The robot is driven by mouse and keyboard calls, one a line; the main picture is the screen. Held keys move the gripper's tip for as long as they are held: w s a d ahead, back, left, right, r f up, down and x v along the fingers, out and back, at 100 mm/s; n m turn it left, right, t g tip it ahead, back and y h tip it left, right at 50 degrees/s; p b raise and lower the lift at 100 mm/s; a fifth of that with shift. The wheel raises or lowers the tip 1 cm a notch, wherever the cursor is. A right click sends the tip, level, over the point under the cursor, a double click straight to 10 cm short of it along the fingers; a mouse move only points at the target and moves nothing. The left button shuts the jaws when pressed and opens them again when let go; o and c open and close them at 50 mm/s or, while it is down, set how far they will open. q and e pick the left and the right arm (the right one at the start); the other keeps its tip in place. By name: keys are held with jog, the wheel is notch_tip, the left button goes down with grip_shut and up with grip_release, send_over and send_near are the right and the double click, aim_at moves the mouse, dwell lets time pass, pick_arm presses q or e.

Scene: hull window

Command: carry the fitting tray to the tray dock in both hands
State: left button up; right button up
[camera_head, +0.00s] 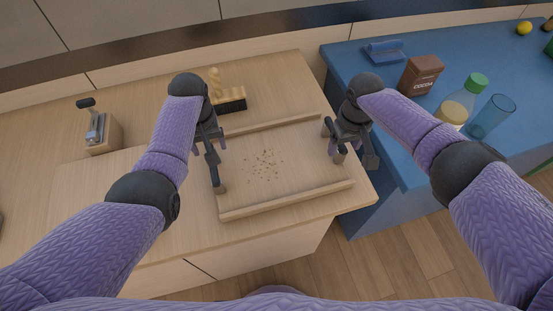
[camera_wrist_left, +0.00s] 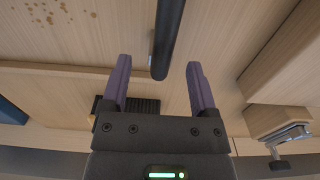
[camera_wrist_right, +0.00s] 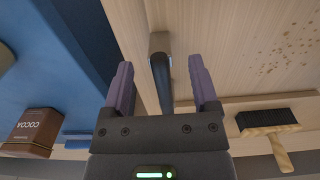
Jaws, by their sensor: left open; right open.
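The fitting tray (camera_head: 310,170) is a light wooden board with raised front and back rims and reddish specks on its floor. It lies flat on the wooden counter. A dark bar handle stands at each side end. My left gripper (camera_head: 208,143) is open at the left handle (camera_wrist_left: 168,40), whose end shows between its fingers in the left wrist view. My right gripper (camera_head: 347,135) is open at the right handle (camera_wrist_right: 160,72), which shows between its fingers in the right wrist view. I cannot tell whether the fingers touch the handles. I cannot make out the tray dock.
A brush (camera_head: 230,104) lies behind the tray. A wooden block with a metal part (camera_head: 100,132) stands at the left. A gap separates the counters.

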pick_arm(q)
jog(key=shift+f, duration=1.75)
pick_arm(e)
jog(key=shift+f, duration=1.75)
pick_arm(q)
grip_shut()
pick_arm(e)
grip_shut()
pick_arm(q)
jog(key=shift+w+r, duration=0.1)
pick_arm(e)
jog(key=shift+w, duration=0.1)
